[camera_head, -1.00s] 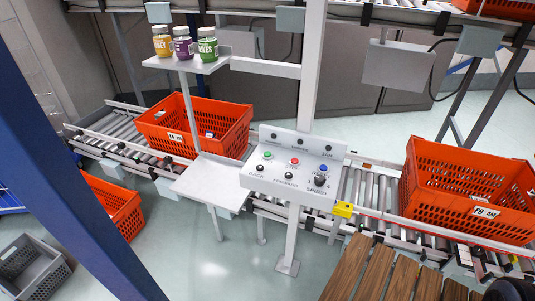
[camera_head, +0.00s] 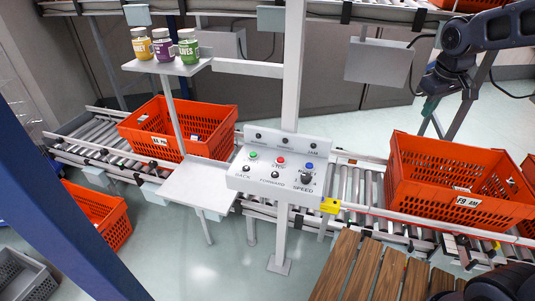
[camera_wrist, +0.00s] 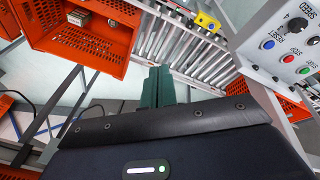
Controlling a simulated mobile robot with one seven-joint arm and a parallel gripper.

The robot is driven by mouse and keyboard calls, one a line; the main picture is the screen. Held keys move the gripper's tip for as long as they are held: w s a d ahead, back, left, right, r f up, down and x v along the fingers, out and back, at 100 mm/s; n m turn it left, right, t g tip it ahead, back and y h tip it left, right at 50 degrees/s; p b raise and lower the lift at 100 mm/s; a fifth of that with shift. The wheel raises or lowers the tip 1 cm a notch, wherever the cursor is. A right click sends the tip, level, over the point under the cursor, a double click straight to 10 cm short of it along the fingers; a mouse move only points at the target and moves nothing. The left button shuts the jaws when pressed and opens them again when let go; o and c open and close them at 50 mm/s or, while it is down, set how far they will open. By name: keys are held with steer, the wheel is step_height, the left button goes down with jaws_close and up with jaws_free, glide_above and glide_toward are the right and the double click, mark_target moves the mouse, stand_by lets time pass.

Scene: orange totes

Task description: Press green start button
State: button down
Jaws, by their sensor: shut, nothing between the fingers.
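The green start button (camera_head: 253,154) is at the left end of the top row on the white control panel (camera_head: 240,182). A red button (camera_head: 281,160) and a blue button (camera_head: 309,166) sit to its right. In the wrist view the green button (camera_wrist: 304,70) is at the far right edge, on the tilted panel. My gripper (camera_wrist: 158,86) shows its green fingers together, with nothing between them. It is apart from the panel, pointing toward the conveyor. In the head view my dark arm reaches in at the upper right, to the right of the panel.
A black speed knob (camera_head: 306,179) and a yellow box (camera_head: 329,205) are at the panel's right side. Orange totes (camera_head: 455,180) stand on the roller conveyor. A shelf (camera_head: 170,65) holds three jars. A grey post (camera_head: 292,80) rises behind the panel.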

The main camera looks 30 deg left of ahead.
steer(key=s+a+f+n, duration=0.2)
steer(key=a+n, duration=0.1)
steer(key=a, duration=0.9)
steer(key=n+t+h, duration=0.2)
steer(key=n+t, duration=0.4)
steer(key=n, duration=0.6)
glide_above(251, 155)
step_height(251, 155, down, 10)
steer(key=shift+s+r, duration=0.1)
steer(key=shift+f, duration=4.45)
steer(key=shift+f, duration=0.35)
